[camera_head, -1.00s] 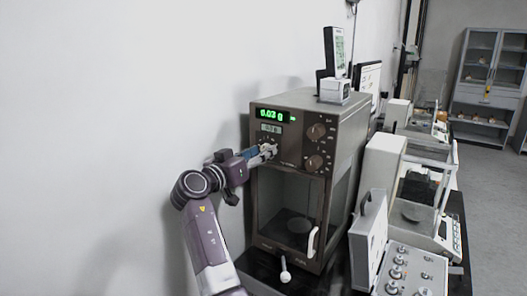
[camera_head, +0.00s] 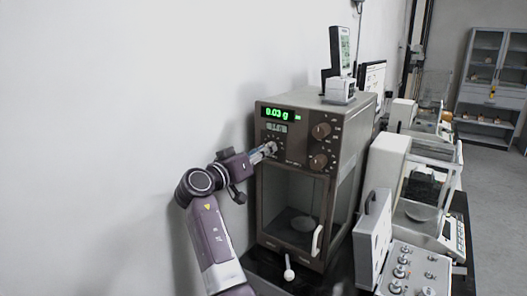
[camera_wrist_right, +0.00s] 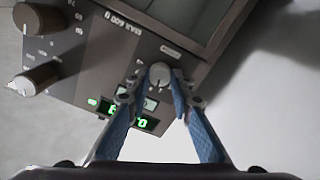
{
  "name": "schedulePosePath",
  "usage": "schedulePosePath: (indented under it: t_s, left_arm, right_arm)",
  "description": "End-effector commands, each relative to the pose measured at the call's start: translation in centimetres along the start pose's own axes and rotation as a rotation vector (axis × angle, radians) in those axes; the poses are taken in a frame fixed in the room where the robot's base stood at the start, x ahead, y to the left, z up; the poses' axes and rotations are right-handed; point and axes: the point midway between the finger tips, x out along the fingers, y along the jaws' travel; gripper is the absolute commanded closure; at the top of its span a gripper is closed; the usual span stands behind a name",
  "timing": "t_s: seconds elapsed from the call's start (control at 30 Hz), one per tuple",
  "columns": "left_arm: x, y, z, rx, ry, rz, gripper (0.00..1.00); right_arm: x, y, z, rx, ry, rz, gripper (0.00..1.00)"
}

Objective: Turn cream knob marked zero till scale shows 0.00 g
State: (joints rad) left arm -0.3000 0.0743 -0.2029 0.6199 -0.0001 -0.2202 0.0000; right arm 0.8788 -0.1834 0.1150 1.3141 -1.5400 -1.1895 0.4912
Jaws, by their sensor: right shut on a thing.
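The brown scale (camera_head: 290,180) stands against the wall, and its green display (camera_head: 276,113) reads 0.03 g. The cream knob (camera_wrist_right: 160,73) is on its front panel, seen between my fingertips in the right wrist view. My right gripper (camera_head: 271,149) reaches the panel below the display and is shut on this knob. In the right wrist view its blue-padded fingers (camera_wrist_right: 158,88) touch the knob from both sides. The fingers hide most of the knob in the head view. The display is partly covered by a finger in the right wrist view. My left gripper is not in view.
A glass-doored chamber with a white handle (camera_head: 317,241) is below. An open case of weights (camera_head: 413,268) and white balances (camera_head: 386,165) stand to the right.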

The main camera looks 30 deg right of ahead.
Motion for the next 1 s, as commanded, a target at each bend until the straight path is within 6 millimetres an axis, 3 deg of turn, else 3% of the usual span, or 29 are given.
schedulePosePath:
  t_s: [0.5, 1.0]
  left_arm:
    - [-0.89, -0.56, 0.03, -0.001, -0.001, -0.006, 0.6]
    - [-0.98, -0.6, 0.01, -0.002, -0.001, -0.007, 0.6]
  right_arm:
    - [0.14, 0.15, -0.11, -0.289, 0.001, 0.003, 1.0]
    - [0.16, 0.18, -0.09, -0.328, 0.001, 0.004, 1.0]
